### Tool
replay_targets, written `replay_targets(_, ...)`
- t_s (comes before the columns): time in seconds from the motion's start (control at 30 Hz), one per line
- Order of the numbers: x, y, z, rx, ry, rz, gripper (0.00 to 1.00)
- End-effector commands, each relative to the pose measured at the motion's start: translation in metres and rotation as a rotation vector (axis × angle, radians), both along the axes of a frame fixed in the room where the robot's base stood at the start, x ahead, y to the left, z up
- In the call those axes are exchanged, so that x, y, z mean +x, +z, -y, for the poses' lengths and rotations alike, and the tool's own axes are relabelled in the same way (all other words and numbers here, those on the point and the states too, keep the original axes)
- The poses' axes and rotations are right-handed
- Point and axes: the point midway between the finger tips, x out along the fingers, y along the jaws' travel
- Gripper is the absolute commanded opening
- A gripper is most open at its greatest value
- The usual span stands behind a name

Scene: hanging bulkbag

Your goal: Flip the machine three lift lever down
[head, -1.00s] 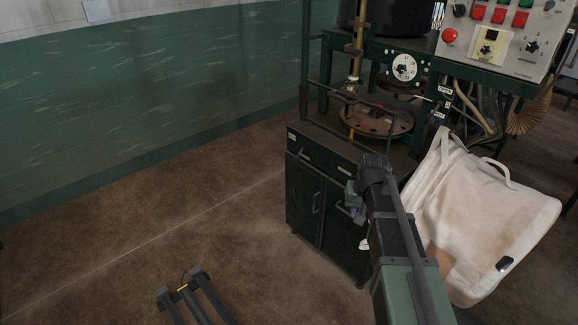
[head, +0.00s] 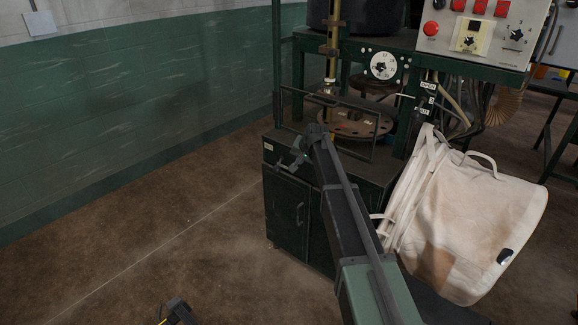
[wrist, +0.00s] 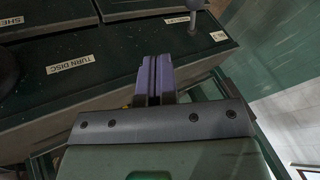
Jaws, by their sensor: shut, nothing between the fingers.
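My gripper (head: 287,163) is at the cabinet's upper front in the head view. In the wrist view, its purple fingers (wrist: 155,72) are shut and empty, pointing towards the panel, below and left of the lever and apart from it in the picture.
A "TURN DISC" label (wrist: 72,63) marks the panel left of my fingers. A white bag (head: 465,220) hangs right of my arm. A control box (head: 485,35) is at the upper right. The floor (head: 150,240) left of the cabinet is clear.

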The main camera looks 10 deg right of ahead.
Motion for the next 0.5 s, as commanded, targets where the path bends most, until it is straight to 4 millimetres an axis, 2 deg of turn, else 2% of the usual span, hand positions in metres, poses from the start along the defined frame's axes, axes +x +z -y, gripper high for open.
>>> replay_targets(0.17, 0.013, -0.026, -0.004, -0.001, 0.002, -0.001, 0.0)
replay_targets(0.5, 0.052, -0.089, -0.016, 0.0, 0.001, -0.001, 0.0)
